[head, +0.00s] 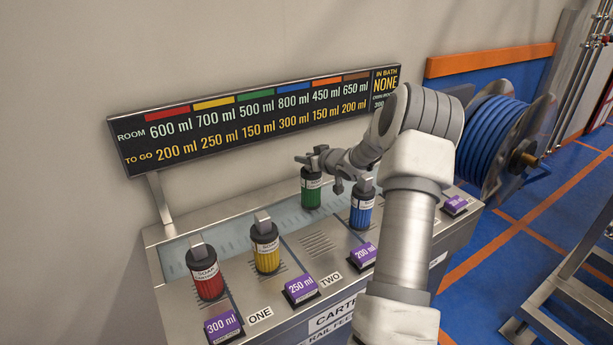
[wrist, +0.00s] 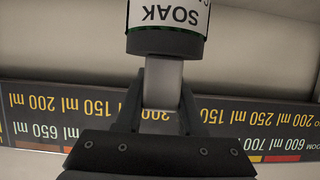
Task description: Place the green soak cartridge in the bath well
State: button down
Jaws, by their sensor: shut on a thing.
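The green soak cartridge (head: 312,193) is upright over the back part of the steel counter in the head view, between the yellow and blue cartridges. My gripper (head: 314,160) is shut on the grey tab at its top. In the wrist view both fingers (wrist: 160,100) press on that tab, and the cartridge's label (wrist: 178,14) reads SOAK, upside down. I cannot tell whether its base touches the counter. No opening is clearly recognisable as the bath well; a pale blue strip (head: 232,233) runs along the counter's back.
Red (head: 207,275), yellow (head: 265,248) and blue (head: 361,207) cartridges stand on the counter (head: 177,300). Purple volume tags (head: 301,287) line its front. A display board (head: 260,115) behind reads IN BATH NONE. A blue hose reel (head: 495,135) stands at right.

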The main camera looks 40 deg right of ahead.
aim_at(306, 170)
jog(key=shift+f+b, duration=0.4)
jog(key=shift+f, duration=1.65)
jog(key=shift+f, duration=0.15)
jog(key=c, duration=0.5)
grip_release()
